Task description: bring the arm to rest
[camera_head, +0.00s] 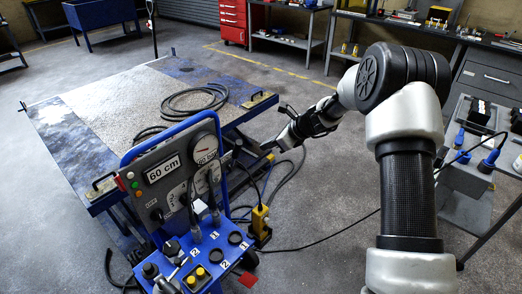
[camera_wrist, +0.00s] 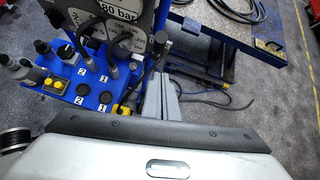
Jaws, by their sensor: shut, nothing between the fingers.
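My arm reaches in from the right of the head view, bent at the elbow. My gripper (camera_head: 282,143) is shut and empty, in the air to the right of the blue control trolley (camera_head: 130,172). In the wrist view the grey fingers (camera_wrist: 161,82) lie together, just right of the trolley's panel. The trolley carries a "60 cm" display (camera_head: 163,169), a round gauge, a lever, knobs, yellow buttons and sockets numbered 1 and 2. The fingers look apart from the trolley, though the exact gap cannot be told.
A low lift table (camera_head: 110,98) with a coiled black hose (camera_head: 195,101) stands behind the trolley. A yellow box (camera_head: 260,222) with cables is on the floor to its right. A side cart (camera_head: 468,178) holds blue-handled items at the right. Workbenches line the back.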

